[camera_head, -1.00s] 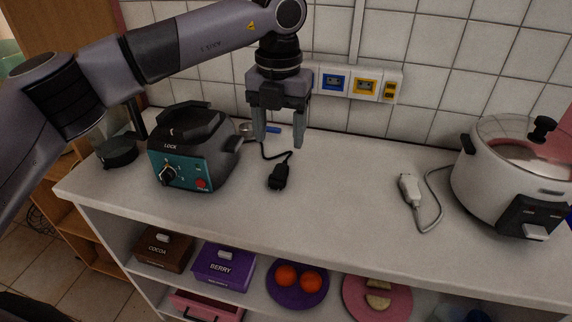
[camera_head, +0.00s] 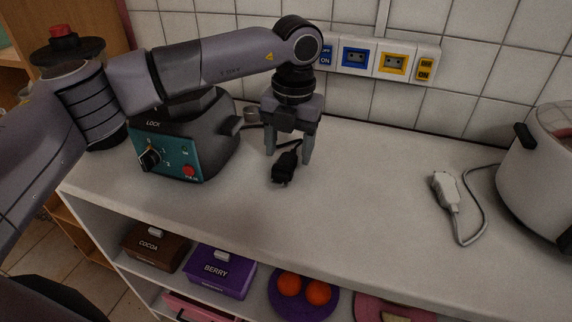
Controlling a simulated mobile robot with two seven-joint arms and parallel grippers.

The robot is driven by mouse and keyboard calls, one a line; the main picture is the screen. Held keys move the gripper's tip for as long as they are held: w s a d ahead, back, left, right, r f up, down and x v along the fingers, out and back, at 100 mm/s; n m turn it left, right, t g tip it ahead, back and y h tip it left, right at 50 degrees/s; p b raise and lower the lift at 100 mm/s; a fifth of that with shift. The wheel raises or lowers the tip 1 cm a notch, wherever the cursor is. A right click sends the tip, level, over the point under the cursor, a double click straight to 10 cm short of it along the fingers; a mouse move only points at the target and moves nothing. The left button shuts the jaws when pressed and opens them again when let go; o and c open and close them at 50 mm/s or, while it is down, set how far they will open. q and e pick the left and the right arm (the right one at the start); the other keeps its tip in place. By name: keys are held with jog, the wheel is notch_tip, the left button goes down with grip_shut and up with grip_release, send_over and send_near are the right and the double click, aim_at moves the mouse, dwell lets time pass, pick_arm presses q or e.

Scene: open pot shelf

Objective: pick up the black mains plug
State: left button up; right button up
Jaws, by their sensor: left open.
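The black mains plug (camera_head: 285,168) lies on the white countertop, with its black cord running back toward the dark blender base (camera_head: 184,142) with the teal panel. My left gripper (camera_head: 288,158) points down over the plug. Its two fingers are apart, one on each side of the plug and cord in this view. I cannot tell how far the fingertips are above the counter. The gripper holds nothing. My right gripper is not in view.
A white plug (camera_head: 445,188) with a grey cord lies to the right, near a white cooker (camera_head: 541,181). Wall sockets (camera_head: 375,59) with blue and yellow frames are behind. The counter (camera_head: 365,190) between the two plugs is clear. Boxes and plates sit on the shelf below.

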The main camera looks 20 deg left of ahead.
aim_at(289, 156)
pick_arm(q)
jog(key=shift+f, duration=0.95)
grip_shut()
jog(key=shift+r, duration=0.1)
notch_tip(289, 156, up, 20)
jog(key=p, duration=0.1)
